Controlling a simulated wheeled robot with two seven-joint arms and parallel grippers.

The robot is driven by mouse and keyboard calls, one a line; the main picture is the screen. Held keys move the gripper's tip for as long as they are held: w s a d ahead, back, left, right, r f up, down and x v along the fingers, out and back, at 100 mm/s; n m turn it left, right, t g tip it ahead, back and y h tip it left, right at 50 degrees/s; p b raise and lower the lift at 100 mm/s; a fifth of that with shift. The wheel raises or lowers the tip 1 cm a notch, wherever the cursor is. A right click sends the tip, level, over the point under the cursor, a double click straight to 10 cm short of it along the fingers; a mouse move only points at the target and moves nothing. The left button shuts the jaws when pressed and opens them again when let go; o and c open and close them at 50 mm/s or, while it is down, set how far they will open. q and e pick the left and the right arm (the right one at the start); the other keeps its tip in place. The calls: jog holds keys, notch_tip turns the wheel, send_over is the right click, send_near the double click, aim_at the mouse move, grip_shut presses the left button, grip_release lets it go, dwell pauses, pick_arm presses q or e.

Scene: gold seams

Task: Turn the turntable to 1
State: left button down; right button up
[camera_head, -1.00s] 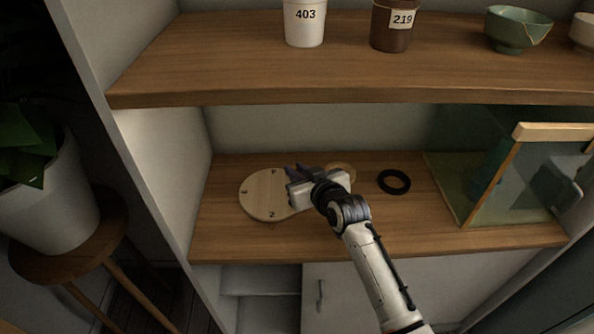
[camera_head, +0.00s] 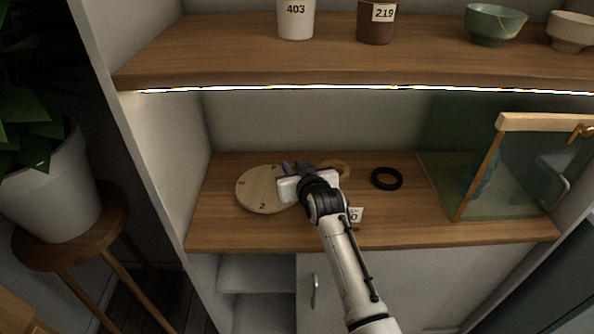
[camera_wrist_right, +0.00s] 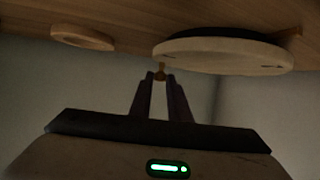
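The turntable (camera_head: 258,196) is a round pale wooden disc at the left of the lower shelf, with dark numbers on its top. A 2 shows at its front; the marks at its left and back are small. Its right edge is hidden by my right gripper (camera_head: 291,166). The wrist view shows the disc (camera_wrist_right: 225,56) at upper right. My left gripper is not in view.
A wooden ring (camera_head: 340,168) and a black ring (camera_head: 387,178) lie right of the turntable. A number card (camera_head: 355,215) stands near the front edge, partly behind my arm. A glass case (camera_head: 500,175) stands at right. The upper shelf (camera_head: 230,62) overhangs, carrying cups and bowls.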

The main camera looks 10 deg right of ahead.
jog(key=o, duration=0.3)
pick_arm(q)
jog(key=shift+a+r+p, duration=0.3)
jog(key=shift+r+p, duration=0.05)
jog(key=shift+p, duration=0.25)
pick_arm(e)
notch_tip(320, 180, up, 10)
